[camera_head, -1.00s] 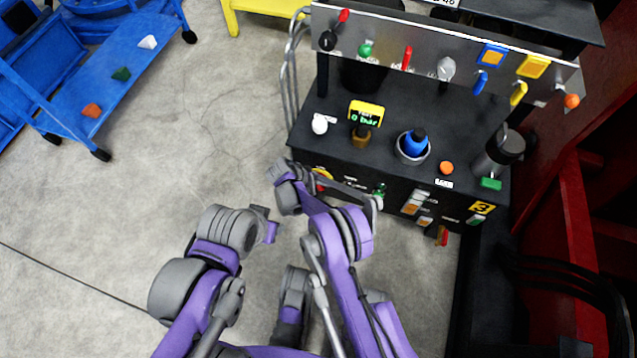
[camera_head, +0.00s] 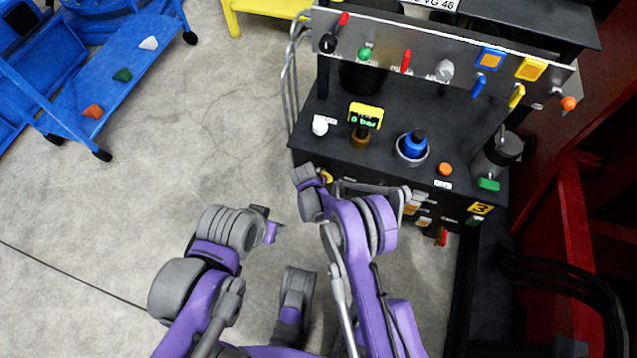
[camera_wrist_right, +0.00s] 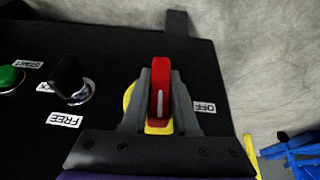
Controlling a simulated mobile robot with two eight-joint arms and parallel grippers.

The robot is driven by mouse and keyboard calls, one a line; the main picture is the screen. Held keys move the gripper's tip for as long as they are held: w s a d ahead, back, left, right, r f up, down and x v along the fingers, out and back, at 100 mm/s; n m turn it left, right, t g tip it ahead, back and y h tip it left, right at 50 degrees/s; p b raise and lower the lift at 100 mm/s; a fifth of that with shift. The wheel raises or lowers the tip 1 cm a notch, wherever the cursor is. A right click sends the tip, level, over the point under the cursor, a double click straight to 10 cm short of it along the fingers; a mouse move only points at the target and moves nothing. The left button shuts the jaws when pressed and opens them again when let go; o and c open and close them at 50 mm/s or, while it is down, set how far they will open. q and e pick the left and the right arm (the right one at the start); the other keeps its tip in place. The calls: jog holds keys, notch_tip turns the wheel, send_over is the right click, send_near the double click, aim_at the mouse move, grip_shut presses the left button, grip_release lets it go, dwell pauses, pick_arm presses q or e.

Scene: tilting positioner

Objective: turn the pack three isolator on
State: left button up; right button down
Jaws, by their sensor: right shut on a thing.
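In the right wrist view, a red switch handle (camera_wrist_right: 160,92) stands upright in the picture on a yellow disc (camera_wrist_right: 158,128). An OFF label (camera_wrist_right: 204,107) is to its right. My right gripper (camera_wrist_right: 161,85) has a grey finger on each side of the handle and is shut on it. In the head view, my right arm covers most of the front panel's left part, and the held handle is hidden. My left gripper (camera_head: 268,229) is over the floor, left of the right arm, apart from the console; its opening is too small to judge.
A black knob (camera_wrist_right: 72,80) stands beside the held handle.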

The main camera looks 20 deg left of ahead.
jog(key=shift+y, duration=0.4)
jog(key=c, duration=0.7)
grip_release()
jog(key=shift+r, duration=0.1)
jog(key=p+v, duration=0.2)
jog(key=v, duration=0.8)
jog(key=shift+s+r+p, duration=0.1)
jog(key=shift+r+p, duration=0.2)
jog(key=shift+p, duration=0.05)
